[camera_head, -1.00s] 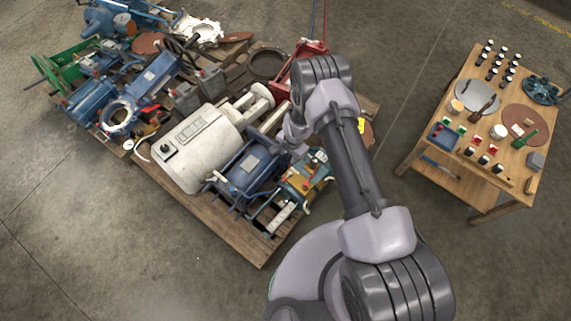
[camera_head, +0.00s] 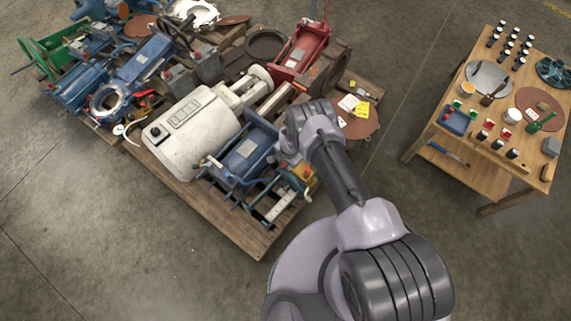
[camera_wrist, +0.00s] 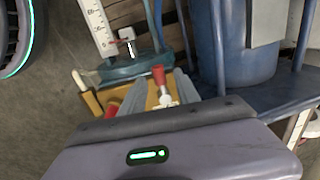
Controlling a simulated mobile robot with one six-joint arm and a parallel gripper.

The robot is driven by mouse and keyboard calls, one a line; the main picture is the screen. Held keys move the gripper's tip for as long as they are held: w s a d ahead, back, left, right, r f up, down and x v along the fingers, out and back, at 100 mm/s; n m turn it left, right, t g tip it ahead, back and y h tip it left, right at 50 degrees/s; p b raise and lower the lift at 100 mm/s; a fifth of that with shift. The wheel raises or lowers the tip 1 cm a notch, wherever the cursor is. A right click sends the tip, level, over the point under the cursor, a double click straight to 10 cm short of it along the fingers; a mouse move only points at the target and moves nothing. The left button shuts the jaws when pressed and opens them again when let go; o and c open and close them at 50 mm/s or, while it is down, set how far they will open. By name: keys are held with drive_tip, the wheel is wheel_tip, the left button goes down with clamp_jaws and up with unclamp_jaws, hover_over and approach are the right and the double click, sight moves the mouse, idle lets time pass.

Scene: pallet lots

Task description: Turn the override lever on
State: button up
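The lever (camera_wrist: 158,76) has a red grip and a pale metal shaft. In the wrist view it rises from a yellow box (camera_wrist: 92,103), which is largely hidden by my gripper. My gripper (camera_wrist: 160,83) is open, with one grey finger on each side of the lever. I cannot tell whether either finger touches it. In the head view my gripper (camera_head: 287,150) is over the yellow box (camera_head: 303,172) at the pallet's near right corner. The lever is not clear there. A second red part (camera_wrist: 112,109) shows left of the lever.
A blue machine (camera_head: 243,158) and a white tank (camera_head: 190,130) stand beside the box on the wooden pallet (camera_head: 225,225). In the wrist view a white scale (camera_wrist: 97,25) and a blue cylinder (camera_wrist: 235,45) are close by. A wooden table (camera_head: 470,180) stands right, across clear floor.

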clamp_jaws()
